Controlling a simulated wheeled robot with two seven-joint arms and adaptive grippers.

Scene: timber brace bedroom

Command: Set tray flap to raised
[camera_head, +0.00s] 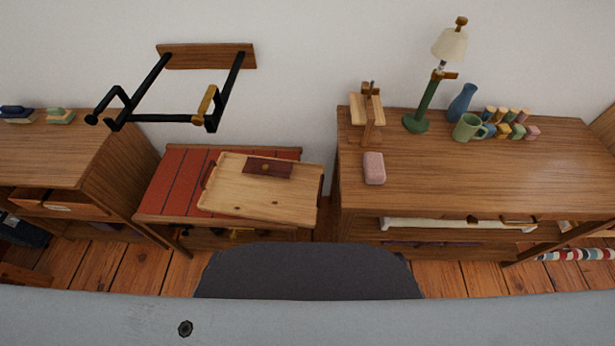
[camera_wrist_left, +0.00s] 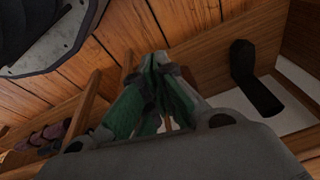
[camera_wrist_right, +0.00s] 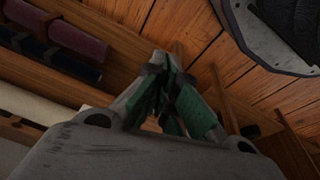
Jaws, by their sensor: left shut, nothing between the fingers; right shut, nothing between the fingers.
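A light wooden tray (camera_head: 235,200) lies on a low bench with a red slatted top (camera_head: 168,190). A small dark reddish-brown panel with a round knob (camera_head: 267,168) lies flat at the tray's back edge; I cannot tell for sure that it is the flap. Neither gripper shows in the head view. My left gripper (camera_wrist_left: 160,60) is shut and empty in the left wrist view, over plank floor and wooden furniture. My right gripper (camera_wrist_right: 165,62) is shut and empty in the right wrist view, beside a shelf with rolled items. The tray is in neither wrist view.
A black wall frame with a wooden grip (camera_head: 205,104) hangs above the bench. A cabinet (camera_head: 60,165) stands left.

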